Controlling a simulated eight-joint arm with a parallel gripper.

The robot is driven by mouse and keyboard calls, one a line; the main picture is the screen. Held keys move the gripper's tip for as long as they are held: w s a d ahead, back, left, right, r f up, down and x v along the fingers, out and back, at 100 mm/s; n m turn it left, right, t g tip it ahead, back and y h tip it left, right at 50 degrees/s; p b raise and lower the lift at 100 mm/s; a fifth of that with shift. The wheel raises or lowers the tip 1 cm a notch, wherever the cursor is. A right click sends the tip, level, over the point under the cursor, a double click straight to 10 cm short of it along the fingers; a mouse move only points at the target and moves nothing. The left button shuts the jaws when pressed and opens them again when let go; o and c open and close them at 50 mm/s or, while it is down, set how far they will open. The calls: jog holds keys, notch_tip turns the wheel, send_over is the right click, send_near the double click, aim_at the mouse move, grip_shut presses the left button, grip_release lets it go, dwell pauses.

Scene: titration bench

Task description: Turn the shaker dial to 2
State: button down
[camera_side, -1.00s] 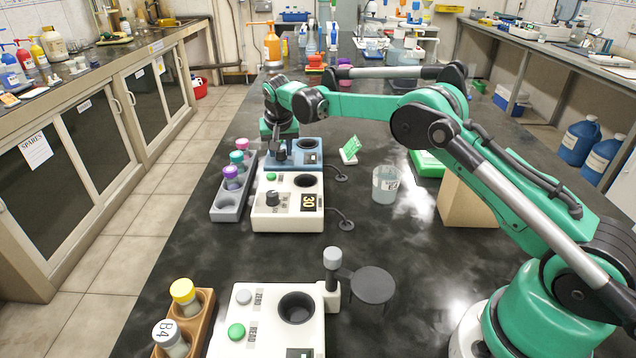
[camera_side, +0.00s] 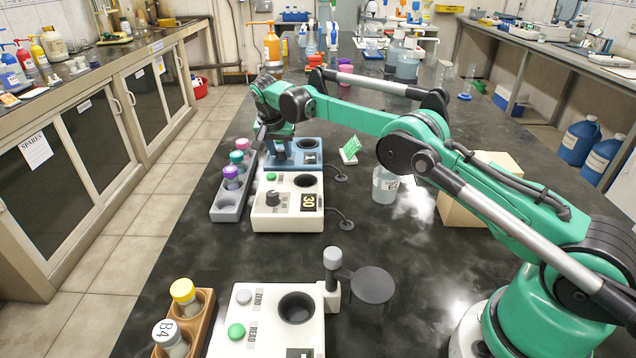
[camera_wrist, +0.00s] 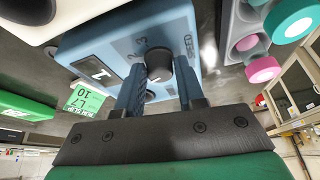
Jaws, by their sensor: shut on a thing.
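The shaker is a blue box (camera_side: 309,146) with a round well, behind the white device in the side view. Its top also shows in the wrist view (camera_wrist: 115,42). Its dark dial (camera_wrist: 158,62) stands beside the word SPEED, with printed digits 2 and 3 visible near it. A pale mark shows on the dial's near face; the number it points at is unclear. A panel on the shaker appears to read 1. My gripper (camera_wrist: 160,76) is shut on the dial, one blue finger on each side. In the side view my gripper (camera_side: 280,150) largely hides the dial.
A grey rack (camera_side: 226,205) with purple, teal and pink capped tubes stands close left of the shaker. The white device (camera_side: 268,218) reading 30 is in front.

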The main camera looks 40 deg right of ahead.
jog(key=c, duration=0.5)
grip_release()
jog(key=shift+c, duration=0.2)
jog(key=shift+v, duration=2.85)
